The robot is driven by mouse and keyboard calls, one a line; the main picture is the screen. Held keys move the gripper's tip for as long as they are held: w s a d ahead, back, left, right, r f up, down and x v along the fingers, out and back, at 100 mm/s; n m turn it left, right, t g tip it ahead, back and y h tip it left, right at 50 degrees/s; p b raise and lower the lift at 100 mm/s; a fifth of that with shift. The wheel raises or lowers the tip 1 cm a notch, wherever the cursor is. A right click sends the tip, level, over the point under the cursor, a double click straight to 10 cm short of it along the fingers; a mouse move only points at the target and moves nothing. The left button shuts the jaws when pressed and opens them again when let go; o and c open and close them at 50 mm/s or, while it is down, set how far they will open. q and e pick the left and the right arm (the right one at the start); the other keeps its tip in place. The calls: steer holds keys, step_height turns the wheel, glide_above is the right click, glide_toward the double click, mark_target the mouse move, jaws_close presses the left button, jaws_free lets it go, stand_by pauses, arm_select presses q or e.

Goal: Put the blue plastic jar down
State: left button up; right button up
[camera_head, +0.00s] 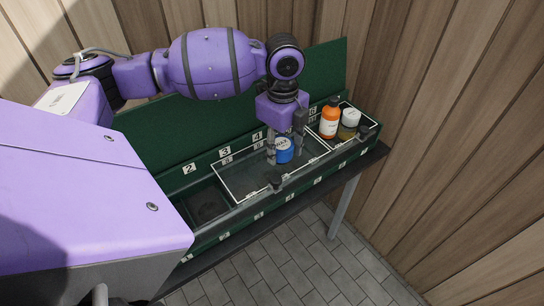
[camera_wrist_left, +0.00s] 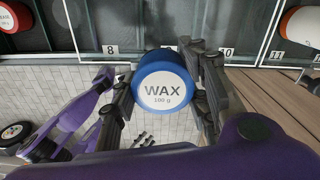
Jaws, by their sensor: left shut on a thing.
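The blue plastic jar (camera_head: 284,152) is between the fingers of my left gripper (camera_head: 286,158), over the wide white-outlined section (camera_head: 238,178) of the green bench rack. In the left wrist view the jar (camera_wrist_left: 164,82) shows its white lid label reading "WAX 100 g". My left gripper (camera_wrist_left: 165,98) is shut on it, one finger on each side. The jar's underside is hidden, so I cannot tell whether it touches the section floor.
An orange bottle (camera_head: 330,118) and a white-lidded jar (camera_head: 349,123) stand in the right-hand section. The section to the left holds a dark round item (camera_head: 209,207). Dark clamp-like knobs (camera_head: 274,181) sit on the front edge. A wooden wall rises behind and right.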

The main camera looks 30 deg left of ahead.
arm_select(q)
steer(key=w+a+f, duration=0.1)
steer(key=f, duration=0.1)
steer(key=w+a+f, duration=0.1)
steer(key=a+f, duration=0.1)
steer(key=w+a+f, duration=0.1)
steer(key=f, duration=0.1)
steer(key=shift+w+a, duration=0.15)
steer(key=shift+a, duration=0.15)
steer(key=shift+w+a+f, duration=0.1)
steer(key=shift+f, duration=0.8)
steer(key=shift+w+a+f, duration=0.1)
steer(key=shift+f, duration=0.75)
steer(key=shift+f, duration=0.15)
steer(key=o, duration=1)
step_height(320, 180, up, 12)
